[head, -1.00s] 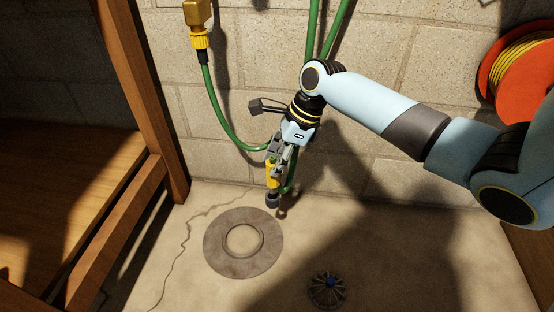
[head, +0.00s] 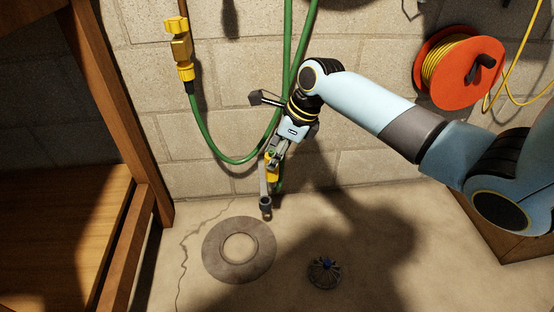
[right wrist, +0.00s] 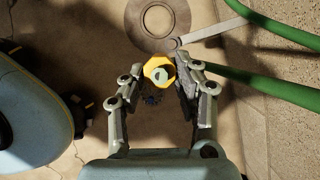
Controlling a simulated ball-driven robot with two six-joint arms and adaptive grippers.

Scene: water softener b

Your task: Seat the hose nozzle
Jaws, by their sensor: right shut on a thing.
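My right gripper (head: 273,165) is shut on the yellow hose nozzle (head: 271,170), low in front of the block wall. In the right wrist view the nozzle (right wrist: 158,72) shows a yellow faceted rim with a pale centre, between the fingers. A green hose (head: 212,150) hangs in a loop behind the gripper; green lengths also show in the right wrist view (right wrist: 265,85). A grey bar with a round end (head: 266,207) is just below the nozzle; in the right wrist view the round end (right wrist: 172,43) appears just beyond the nozzle. I cannot tell whether they touch. My left gripper is out of view.
A yellow valve fitting (head: 181,50) is on the wall at left. A flat grey ring (head: 215,262) and a dark spoked piece with a blue centre (head: 325,272) lie on the floor. A wooden frame (head: 125,130) stands at left, an orange cable reel (head: 440,75) at upper right.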

